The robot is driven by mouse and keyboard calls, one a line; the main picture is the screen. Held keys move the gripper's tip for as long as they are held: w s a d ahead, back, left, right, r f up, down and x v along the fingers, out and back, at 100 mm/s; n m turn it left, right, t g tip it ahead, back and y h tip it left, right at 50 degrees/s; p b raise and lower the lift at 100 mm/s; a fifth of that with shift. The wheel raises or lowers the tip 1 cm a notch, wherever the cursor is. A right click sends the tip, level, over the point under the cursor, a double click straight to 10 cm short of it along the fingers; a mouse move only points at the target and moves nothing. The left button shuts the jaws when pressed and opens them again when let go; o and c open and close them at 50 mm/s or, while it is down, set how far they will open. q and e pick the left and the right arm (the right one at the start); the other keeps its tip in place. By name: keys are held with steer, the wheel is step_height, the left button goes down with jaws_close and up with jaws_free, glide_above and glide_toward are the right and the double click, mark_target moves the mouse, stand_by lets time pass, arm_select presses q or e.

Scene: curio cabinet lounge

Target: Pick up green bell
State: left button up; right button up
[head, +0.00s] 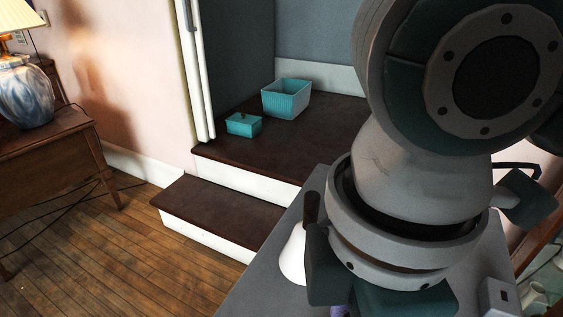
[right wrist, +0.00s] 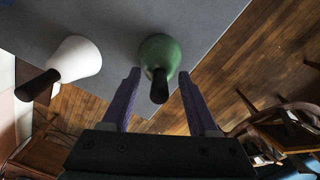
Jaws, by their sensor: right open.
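The green bell (right wrist: 159,55) stands on a grey tabletop (right wrist: 215,18) in the right wrist view, its dark handle pointing toward the camera. My right gripper (right wrist: 160,74) is open, with one purple finger on each side of the bell's handle and a gap on both sides. Nothing is held. In the head view my right arm covers the spot and the green bell is hidden. A white bell (right wrist: 76,58) with a dark brown handle stands to the left of the green one. It also shows in the head view (head: 293,260). My left gripper is not in view.
Beyond the grey table are dark brown steps (head: 215,208) with a teal basket (head: 286,99) and a small teal box (head: 243,125) on top. A wooden side table (head: 45,150) with a lamp (head: 25,92) stands at the left. The wood floor between is open.

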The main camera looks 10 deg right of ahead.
steer(key=shift+f, duration=0.2)
steer(key=shift+c, duration=0.2)
jaws_close()
stand_by(1.0)
